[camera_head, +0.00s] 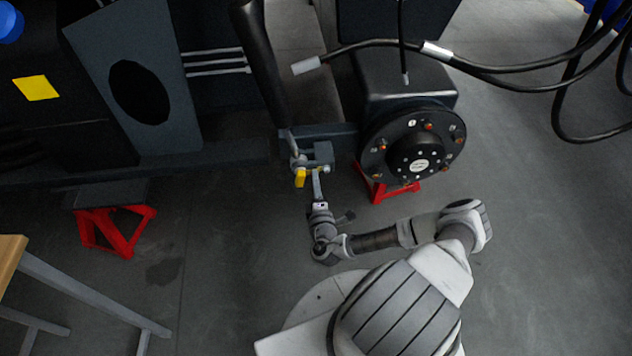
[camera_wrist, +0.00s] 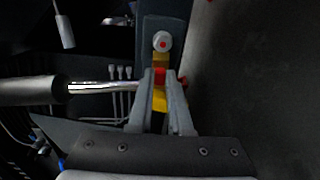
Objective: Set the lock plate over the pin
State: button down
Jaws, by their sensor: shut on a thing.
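My gripper (camera_wrist: 161,80) is shut on a narrow yellow piece (camera_wrist: 159,102) with a red band, which I take to be the lock plate. Just beyond the fingertips in the wrist view is a round grey pin end (camera_wrist: 162,42) with a red centre. The yellow piece reaches toward it, and its far end shows just below it. I cannot tell whether the plate touches or encircles the pin. In the head view my gripper (camera_head: 317,178) is at the chassis bracket (camera_head: 321,153). A yellow part (camera_head: 300,178) shows left of the fingers; I cannot tell what it is.
A bright cylinder rod (camera_wrist: 95,87) comes in from the left close to my fingers. A black wheel hub (camera_head: 411,146) stands right of the bracket, above a red stand (camera_head: 388,190). Black hoses (camera_head: 480,68) hang at upper right. The floor at right is clear.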

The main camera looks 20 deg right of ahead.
jog(key=shift+r+m, duration=0.1)
jog(key=shift+m, duration=0.2)
jog(key=c, duration=0.8)
grip_release()
jog(key=shift+c, duration=0.2)
